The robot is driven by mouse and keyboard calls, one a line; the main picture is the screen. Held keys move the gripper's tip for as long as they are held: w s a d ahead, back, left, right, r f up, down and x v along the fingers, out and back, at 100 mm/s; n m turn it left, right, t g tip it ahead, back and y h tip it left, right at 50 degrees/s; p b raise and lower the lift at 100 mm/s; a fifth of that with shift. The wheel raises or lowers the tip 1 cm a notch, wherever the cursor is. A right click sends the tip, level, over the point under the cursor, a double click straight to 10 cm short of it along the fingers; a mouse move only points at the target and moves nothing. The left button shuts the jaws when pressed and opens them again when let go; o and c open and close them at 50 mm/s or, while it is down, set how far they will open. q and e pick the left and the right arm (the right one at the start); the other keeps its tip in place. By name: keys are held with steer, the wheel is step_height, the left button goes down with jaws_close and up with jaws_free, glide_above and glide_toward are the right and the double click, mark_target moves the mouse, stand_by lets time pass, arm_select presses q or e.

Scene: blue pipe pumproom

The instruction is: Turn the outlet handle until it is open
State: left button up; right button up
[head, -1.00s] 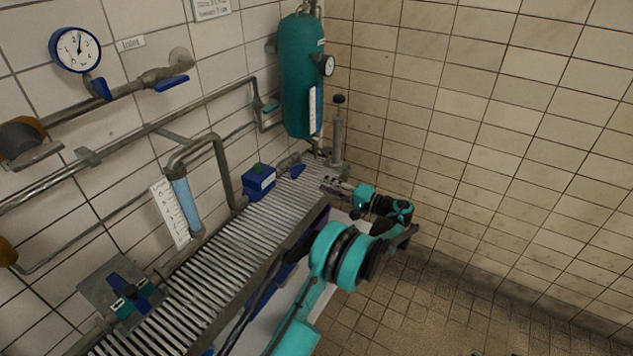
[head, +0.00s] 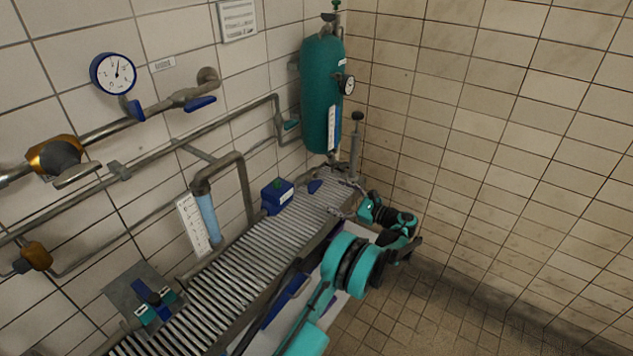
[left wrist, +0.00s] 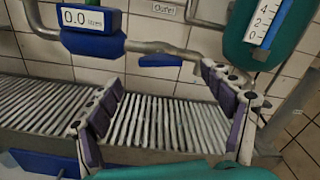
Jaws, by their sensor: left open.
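The outlet handle (head: 314,187) is a blue lever on the pipe low on the wall, between the blue meter box and the green tank. In the left wrist view the blue handle (left wrist: 160,61) lies along the pipe under a small label that seems to read "Outlet". My left gripper (head: 343,198) is in front of it, to its right in the head view, over the grating. In the left wrist view my left gripper (left wrist: 165,112) is open and empty, its two fingers wide apart, with the handle beyond the fingertips and not touched. My right gripper is out of view.
The blue meter box (head: 277,195) reads 0.0 in the left wrist view. The green tank (head: 322,95) and an upright pump (head: 356,145) stand in the corner. A slatted grating (head: 250,262) runs below the pipes. The floor at the right is clear.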

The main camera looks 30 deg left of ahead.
mark_target(318, 187)
arm_select(q)
steer(key=a, duration=0.2)
steer(key=a+m+b, duration=0.1)
steer(key=a, duration=0.2)
steer(key=a+m, duration=0.1)
steer(key=a, duration=0.2)
steer(key=shift+w+a+b, duration=0.15)
steer(key=shift+w+b, duration=0.15)
steer(key=shift+w, duration=0.05)
steer(key=shift+c, duration=0.4)
steer(key=c, duration=1.1)
